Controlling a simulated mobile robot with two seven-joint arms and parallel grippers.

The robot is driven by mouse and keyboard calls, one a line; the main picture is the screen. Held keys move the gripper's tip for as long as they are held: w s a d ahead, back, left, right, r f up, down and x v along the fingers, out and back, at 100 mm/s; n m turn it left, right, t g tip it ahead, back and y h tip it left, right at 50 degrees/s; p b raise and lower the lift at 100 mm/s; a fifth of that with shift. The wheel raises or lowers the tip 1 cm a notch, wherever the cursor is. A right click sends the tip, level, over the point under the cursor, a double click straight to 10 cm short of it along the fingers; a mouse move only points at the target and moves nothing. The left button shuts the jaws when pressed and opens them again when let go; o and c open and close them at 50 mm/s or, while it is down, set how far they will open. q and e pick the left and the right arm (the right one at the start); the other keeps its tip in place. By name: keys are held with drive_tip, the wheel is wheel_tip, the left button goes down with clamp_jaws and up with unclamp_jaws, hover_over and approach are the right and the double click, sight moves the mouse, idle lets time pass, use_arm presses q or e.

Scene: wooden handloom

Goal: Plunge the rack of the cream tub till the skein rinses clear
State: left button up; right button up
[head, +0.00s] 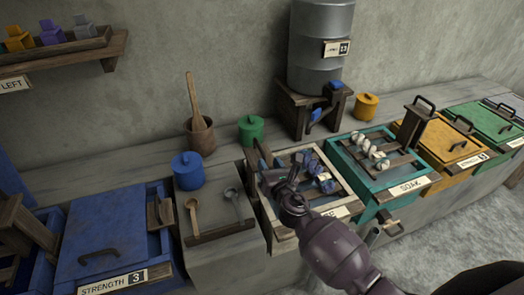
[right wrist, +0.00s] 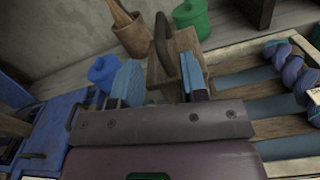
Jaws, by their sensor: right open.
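The cream tub (head: 352,203) stands in the row on the bench, its front label partly hidden by my right arm. Its slatted wooden rack carries a twisted blue-purple skein (head: 327,183), which also shows at the right of the right wrist view (right wrist: 285,62). The rack's wooden end block (right wrist: 183,48) with a dark bar handle (right wrist: 162,38) stands at the tub's left end. My right gripper (head: 268,181) is over that left end. In the right wrist view its fingers (right wrist: 161,84) are apart, with the block and handle between and beyond them. My left gripper is not in view.
The teal SOAK tub (head: 337,150) with pale skeins is right of the cream tub, then yellow (head: 447,137) and green (head: 478,119) tubs. Ladles (head: 238,205) and blue (head: 187,171) and green (head: 251,130) pots are left and behind. A metal barrel (head: 320,45) stands behind.

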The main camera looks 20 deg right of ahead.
sight(265, 156)
drive_tip(key=w+b, duration=0.1)
drive_tip(key=w, duration=0.6)
drive_tip(key=shift+a, duration=0.15)
clamp_jaws()
